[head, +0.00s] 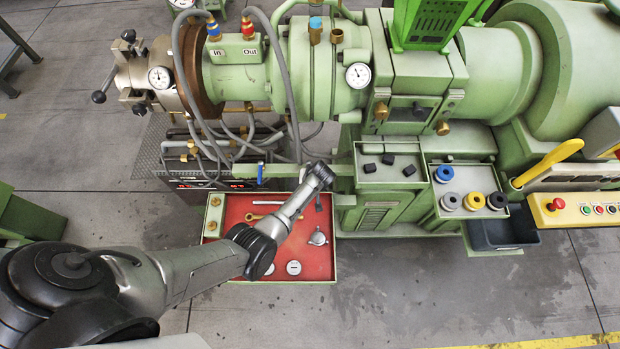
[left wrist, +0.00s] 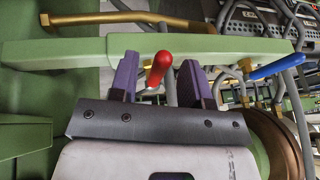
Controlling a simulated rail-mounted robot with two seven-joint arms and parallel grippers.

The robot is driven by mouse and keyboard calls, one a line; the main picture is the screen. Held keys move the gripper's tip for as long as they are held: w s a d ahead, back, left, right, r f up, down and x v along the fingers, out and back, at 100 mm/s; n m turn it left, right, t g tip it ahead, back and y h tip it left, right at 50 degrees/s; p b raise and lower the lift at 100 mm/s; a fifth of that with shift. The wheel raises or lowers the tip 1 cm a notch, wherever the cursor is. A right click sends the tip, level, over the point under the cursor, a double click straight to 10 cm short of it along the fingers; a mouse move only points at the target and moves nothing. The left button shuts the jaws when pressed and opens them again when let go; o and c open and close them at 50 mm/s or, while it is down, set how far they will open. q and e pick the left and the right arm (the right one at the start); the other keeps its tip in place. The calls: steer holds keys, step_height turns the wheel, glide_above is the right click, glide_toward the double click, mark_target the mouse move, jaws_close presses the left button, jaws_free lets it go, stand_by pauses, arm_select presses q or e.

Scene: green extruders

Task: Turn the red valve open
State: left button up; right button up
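The red valve handle (left wrist: 157,69) shows in the left wrist view, slanting up from a green bar (left wrist: 75,53). My left gripper (left wrist: 160,82) is open, with its two purple fingers on either side of the red handle. Gaps show on both sides, so the fingers look apart from it; I cannot tell the exact depth. In the head view my left wrist end (head: 320,174) is over the green bar and hides the red handle. A blue valve handle (head: 260,173) stands further left on the bar; it also shows in the left wrist view (left wrist: 278,67). My right gripper is in neither view.
A red-lined tool tray (head: 318,262) lies below my left arm. Grey hoses (head: 290,85) hang behind the bar. A brass-coloured rod (left wrist: 130,18) runs past the bar in the wrist view. Green machine cabinets (head: 385,205) stand to the right.

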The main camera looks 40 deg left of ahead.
arm_select(q)
steer(key=shift+r, duration=0.15)
steer(key=shift+d+r, duration=0.15)
steer(key=shift+r, duration=0.1)
steer(key=p+v, duration=0.2)
steer(key=v, duration=1.1)
steer(key=shift+s, duration=0.1)
